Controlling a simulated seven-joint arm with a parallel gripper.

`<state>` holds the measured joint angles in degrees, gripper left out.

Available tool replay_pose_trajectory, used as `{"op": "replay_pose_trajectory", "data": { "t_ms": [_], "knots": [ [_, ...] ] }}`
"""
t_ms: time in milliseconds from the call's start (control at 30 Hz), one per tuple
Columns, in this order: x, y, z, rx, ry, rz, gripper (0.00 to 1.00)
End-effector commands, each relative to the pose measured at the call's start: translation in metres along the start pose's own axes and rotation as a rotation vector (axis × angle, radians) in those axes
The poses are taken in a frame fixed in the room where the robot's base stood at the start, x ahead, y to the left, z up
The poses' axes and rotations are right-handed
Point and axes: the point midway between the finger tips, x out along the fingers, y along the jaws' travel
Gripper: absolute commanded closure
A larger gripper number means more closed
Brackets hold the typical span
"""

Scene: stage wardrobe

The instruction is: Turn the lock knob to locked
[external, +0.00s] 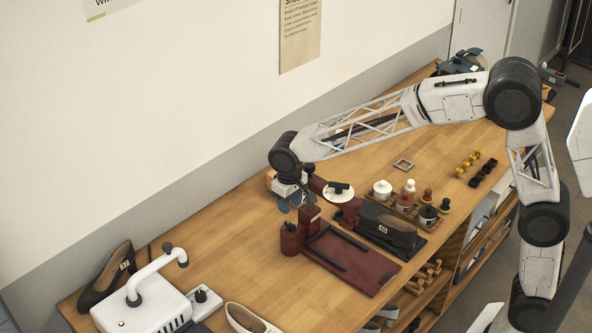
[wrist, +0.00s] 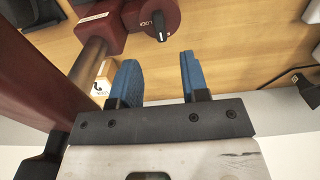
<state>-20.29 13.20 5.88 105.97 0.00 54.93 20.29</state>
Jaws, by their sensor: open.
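The lock knob (wrist: 160,28) is a small black bar on a round dark-red face at the top of the wrist view. It lies nearly up-and-down in the picture, just right of white lettering that seems to read LOCK. In the external view a dark-red cylinder with a black top (external: 290,239), likely this lock, stands at the left of the dark-red press (external: 373,268). My gripper (wrist: 158,58) is open, its two blue fingers apart with nothing between them. The knob lies just beyond the fingertips, apart from them. My gripper (external: 289,203) hangs above the cylinder in the external view.
A dark-red beam (wrist: 50,85) runs close along the left of my fingers. A white machine (external: 150,305) and another black shoe (external: 108,277) are at the left. Bare wooden tabletop (external: 235,240) lies between.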

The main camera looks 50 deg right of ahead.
Motion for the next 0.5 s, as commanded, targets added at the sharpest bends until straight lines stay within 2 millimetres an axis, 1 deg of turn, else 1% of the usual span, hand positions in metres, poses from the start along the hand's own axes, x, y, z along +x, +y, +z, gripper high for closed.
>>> {"op": "replay_pose_trajectory", "data": {
  "t_ms": [333, 500],
  "knots": [
    [0.0010, 0.0000, 0.0000, 0.000, 0.000, 0.000, 0.58],
    [0.0075, 0.0000, -0.0001, 0.000, -0.001, 0.000, 0.58]
  ]
}}
